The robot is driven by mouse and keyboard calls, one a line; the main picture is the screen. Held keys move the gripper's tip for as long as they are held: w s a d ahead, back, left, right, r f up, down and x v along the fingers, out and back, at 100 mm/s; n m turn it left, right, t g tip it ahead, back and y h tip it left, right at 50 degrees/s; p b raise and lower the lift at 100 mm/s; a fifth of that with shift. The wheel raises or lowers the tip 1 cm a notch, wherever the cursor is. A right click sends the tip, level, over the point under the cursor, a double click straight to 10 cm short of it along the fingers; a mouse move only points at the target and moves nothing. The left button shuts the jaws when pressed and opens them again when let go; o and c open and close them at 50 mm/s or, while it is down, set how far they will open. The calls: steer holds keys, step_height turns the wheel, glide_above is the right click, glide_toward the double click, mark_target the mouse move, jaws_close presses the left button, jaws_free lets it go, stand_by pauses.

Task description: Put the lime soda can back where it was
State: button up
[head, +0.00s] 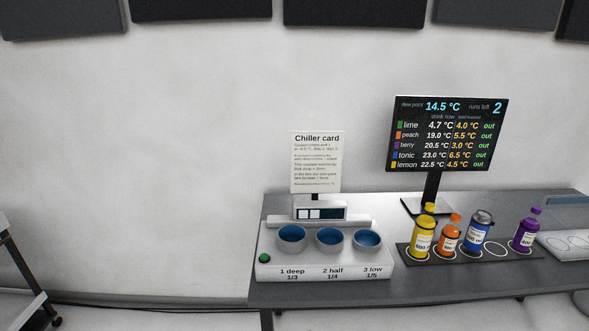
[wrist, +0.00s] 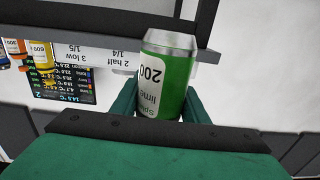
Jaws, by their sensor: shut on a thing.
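The lime soda can (wrist: 178,82) is green with a silver top and a white label reading "lime". In the wrist view my gripper (wrist: 163,88) is shut on it, with a green finger on each side. My gripper and the can are not in the head view. A dark ringed tray (head: 407,258) on the table holds a yellow bottle (head: 424,234), an orange bottle (head: 449,238), a blue can (head: 478,230) and a purple bottle (head: 526,231). An empty white ring (head: 496,248) shows between the blue can and the purple bottle.
The white chiller (head: 325,258) has three blue wells, all empty, and a green button (head: 264,258). A card (head: 317,165) and a screen (head: 446,134) stand behind; the screen lists all drinks as "out". A white ringed board (head: 572,244) lies at right.

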steer(key=s+f, duration=0.3)
steer(key=f, duration=0.9)
steer(key=s+f, duration=0.3)
steer(key=f, duration=1)
steer(key=shift+a+f+h, duration=0.25)
steer(key=shift+a+h, duration=0.05)
steer(key=shift+a, duration=0.05)
steer(key=shift+s+d, duration=0.1)
